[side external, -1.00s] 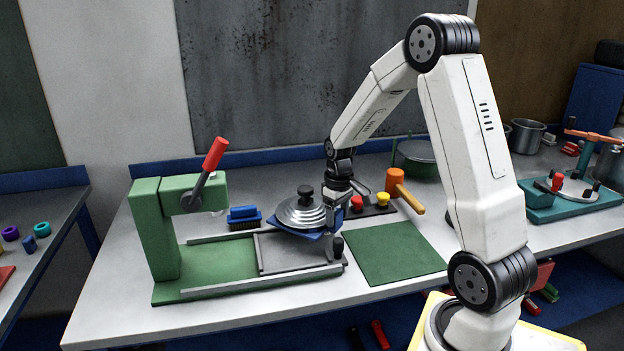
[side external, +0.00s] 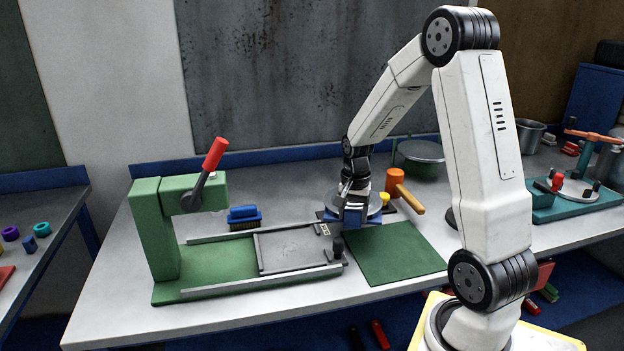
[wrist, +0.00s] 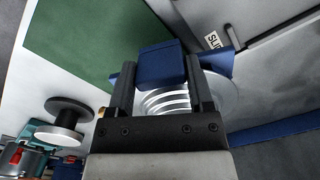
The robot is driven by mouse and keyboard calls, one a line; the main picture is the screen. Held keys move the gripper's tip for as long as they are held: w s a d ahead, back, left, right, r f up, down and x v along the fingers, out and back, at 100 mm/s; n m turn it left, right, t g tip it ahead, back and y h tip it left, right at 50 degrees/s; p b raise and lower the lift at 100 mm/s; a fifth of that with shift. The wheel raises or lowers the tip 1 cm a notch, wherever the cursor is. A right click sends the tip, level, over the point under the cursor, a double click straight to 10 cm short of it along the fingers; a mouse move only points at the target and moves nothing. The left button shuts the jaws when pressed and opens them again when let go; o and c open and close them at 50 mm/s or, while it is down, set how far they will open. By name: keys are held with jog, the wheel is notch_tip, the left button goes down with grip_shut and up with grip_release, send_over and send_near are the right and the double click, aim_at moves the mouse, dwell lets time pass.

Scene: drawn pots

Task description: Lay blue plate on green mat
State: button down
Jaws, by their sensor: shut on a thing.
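The blue plate (side external: 328,215) hangs in my gripper (side external: 351,222), near the back left corner of the green mat (side external: 396,256). In the wrist view my gripper (wrist: 161,82) has its fingers on either side of a blue block (wrist: 160,62) at the plate's edge. Other parts of the blue plate (wrist: 216,62) show beyond the fingers. A round silver stepped piece (side external: 374,207) sits on the plate, mostly hidden by my wrist. The green mat (wrist: 85,42) is bare and lies flat at the upper left of the wrist view.
A green press (side external: 155,235) with a red-handled lever and a grey sliding tray (side external: 295,250) stands left of the mat. A blue brush (side external: 243,214) lies behind the press.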

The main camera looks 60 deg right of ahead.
jog(key=m, duration=0.2)
jog(key=s+m, duration=0.1)
jog(key=m, duration=0.1)
jog(key=s+m, duration=0.1)
jog(key=m, duration=0.1)
jog(key=shift+d+r+m, duration=0.2)
jog(key=shift+d+m, duration=0.1)
jog(key=shift+m, duration=0.1)
jog(key=m, duration=0.2)
jog(key=s+m, duration=0.1)
jog(key=m, duration=0.4)
jog(key=shift+s+d+r, duration=0.15)
jog(key=shift+s, duration=0.25)
send_over(365, 254)
jog(key=shift+f, duration=2.25)
jog(key=shift+f, duration=1.75)
